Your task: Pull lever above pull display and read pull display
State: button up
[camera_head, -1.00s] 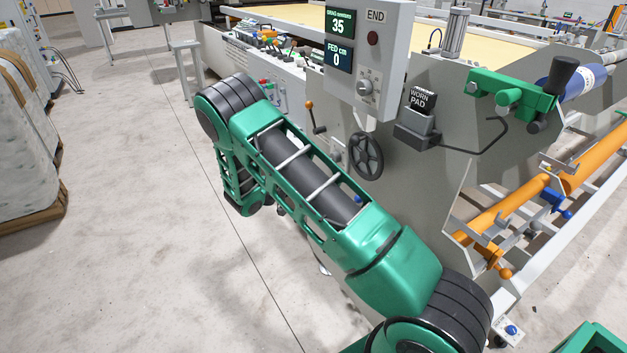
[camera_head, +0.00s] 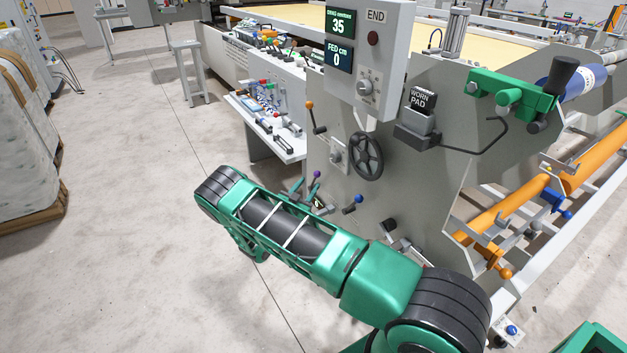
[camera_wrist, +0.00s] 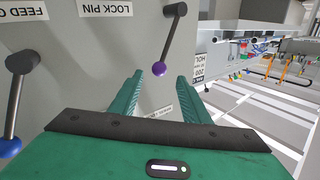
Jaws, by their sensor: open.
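My gripper (camera_wrist: 160,78) is open and empty in the wrist view, its two green fingers apart. A blue-knobbed lever (camera_wrist: 10,147) is at the wrist view's left, by a "FEED" label. An orange-knobbed lever (camera_head: 309,104) stands higher on the panel. No display marked "pull" is readable.
A grey box shows a "35" drag display (camera_head: 340,22) and a "0" FED display (camera_head: 338,55). A black handwheel (camera_head: 366,156) and a "WORN PAD" block (camera_head: 421,101) stick out from the panel.

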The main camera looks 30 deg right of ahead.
aim_at(315, 176)
jog(key=x, duration=0.6)
jog(key=shift+w+d, duration=0.15)
jog(key=shift+d, duration=0.05)
grip_shut()
